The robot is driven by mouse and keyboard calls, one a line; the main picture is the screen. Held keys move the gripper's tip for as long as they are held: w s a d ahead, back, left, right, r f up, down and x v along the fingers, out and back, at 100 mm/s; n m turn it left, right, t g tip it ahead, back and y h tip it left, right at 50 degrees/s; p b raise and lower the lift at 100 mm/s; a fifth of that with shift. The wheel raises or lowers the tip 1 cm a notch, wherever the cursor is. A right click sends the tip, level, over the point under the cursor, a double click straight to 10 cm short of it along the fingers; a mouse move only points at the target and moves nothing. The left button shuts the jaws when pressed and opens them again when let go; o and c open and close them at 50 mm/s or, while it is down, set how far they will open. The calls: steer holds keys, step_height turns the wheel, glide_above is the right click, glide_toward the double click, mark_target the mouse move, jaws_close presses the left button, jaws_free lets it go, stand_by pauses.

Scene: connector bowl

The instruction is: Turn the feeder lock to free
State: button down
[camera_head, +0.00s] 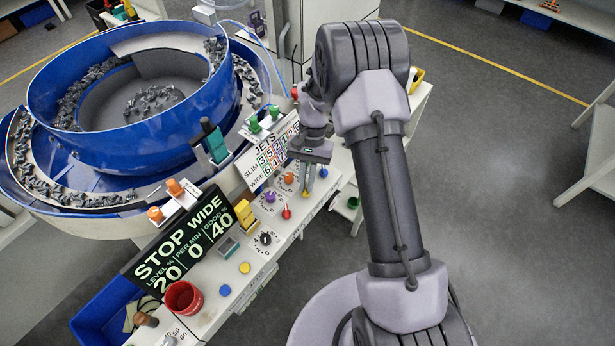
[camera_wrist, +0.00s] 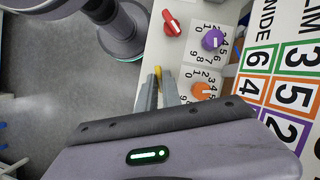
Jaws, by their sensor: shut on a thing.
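My gripper (camera_head: 307,186) points down at the control panel (camera_head: 225,270), at its far right end. In the wrist view its two fingers (camera_wrist: 159,82) are close together, shut on a small yellow handle (camera_wrist: 158,71). The yellow handle also shows below the fingers in the head view (camera_head: 306,194). Most of it is hidden by the fingers, so its angle is unclear. A red lever (camera_head: 286,213) stands beside it, clear of the fingers, and also shows in the wrist view (camera_wrist: 171,23). I cannot read a lock label on either.
A purple knob (camera_wrist: 212,40) and an orange knob (camera_wrist: 203,91) on numbered dials sit close to the fingers. The JETS number board (camera_head: 267,157) stands behind. The blue bowl (camera_head: 130,95) holds many grey parts. The display (camera_head: 185,243) reads STOP, WIDE.

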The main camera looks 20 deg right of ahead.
steer(key=shift+w+a+n+h+p, duration=0.1)
steer(key=shift+n+h+p, duration=0.35)
steer(key=shift+n, duration=0.6)
steer(key=shift+a+n+h+p, duration=0.1)
steer(key=shift+n+h+p, duration=0.3)
steer(key=shift+n, duration=0.65)
steer(key=c, duration=1.5)
jaws_free()
steer(key=shift+r, duration=0.1)
steer(key=p+v, duration=0.1)
steer(key=v, duration=0.4)
steer(key=p+v, duration=0.1)
steer(key=v, duration=0.5)
steer(key=p+v, duration=0.2)
steer(key=v, duration=0.4)
steer(key=shift+w+d, duration=0.15)
steer(key=shift+w, duration=0.2)
